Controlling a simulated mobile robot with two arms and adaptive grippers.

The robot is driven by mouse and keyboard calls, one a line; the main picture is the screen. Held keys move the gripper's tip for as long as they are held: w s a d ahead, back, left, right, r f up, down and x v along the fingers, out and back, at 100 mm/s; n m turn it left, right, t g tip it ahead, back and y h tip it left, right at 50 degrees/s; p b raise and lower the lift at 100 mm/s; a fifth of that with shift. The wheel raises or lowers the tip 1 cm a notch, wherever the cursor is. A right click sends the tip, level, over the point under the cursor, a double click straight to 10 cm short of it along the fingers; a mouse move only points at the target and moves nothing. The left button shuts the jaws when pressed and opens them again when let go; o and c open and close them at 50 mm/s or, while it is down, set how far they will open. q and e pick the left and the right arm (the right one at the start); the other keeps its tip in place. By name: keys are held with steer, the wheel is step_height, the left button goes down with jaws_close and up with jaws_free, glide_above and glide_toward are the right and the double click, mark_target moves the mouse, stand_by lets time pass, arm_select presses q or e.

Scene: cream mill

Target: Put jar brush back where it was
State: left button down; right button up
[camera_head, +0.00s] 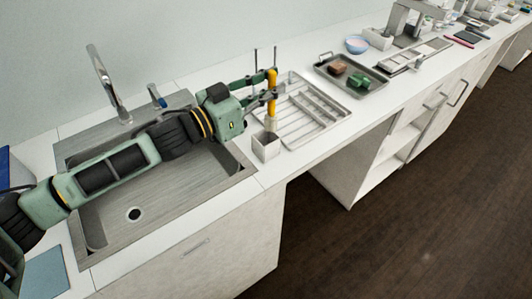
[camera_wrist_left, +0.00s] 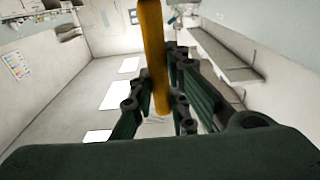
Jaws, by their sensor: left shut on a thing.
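My left gripper (camera_head: 271,88) reaches in from the left over the sink and is shut on the jar brush (camera_head: 271,78), which has a yellow handle. The brush is upright, its lower end over or in a small light square holder (camera_head: 266,147); I cannot tell how deep it sits. In the left wrist view the yellow handle (camera_wrist_left: 153,45) runs between the fingers (camera_wrist_left: 160,100). My right gripper is not in view.
A steel sink (camera_head: 165,195) with a faucet (camera_head: 105,85) lies under my left arm. A wire drying rack (camera_head: 305,110) stands right beside the holder. Farther right are a tray (camera_head: 372,85) with a brown and a green thing, and a bowl (camera_head: 357,44).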

mark_target(266, 117)
arm_select(q)
steer(key=f, duration=0.6)
steer(key=w+a+f, duration=0.1)
steer(key=f, duration=0.2)
steer(key=shift+f+p, duration=0.15)
steer(key=shift+p, duration=0.15)
steer(key=shift+a, duration=0.1)
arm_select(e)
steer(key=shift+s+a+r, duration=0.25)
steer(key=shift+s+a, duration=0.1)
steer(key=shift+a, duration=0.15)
arm_select(q)
steer(key=shift+f, duration=0.15)
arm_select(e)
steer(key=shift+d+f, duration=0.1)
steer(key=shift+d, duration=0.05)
arm_select(q)
steer(key=c, duration=1.7)
jaws_free()
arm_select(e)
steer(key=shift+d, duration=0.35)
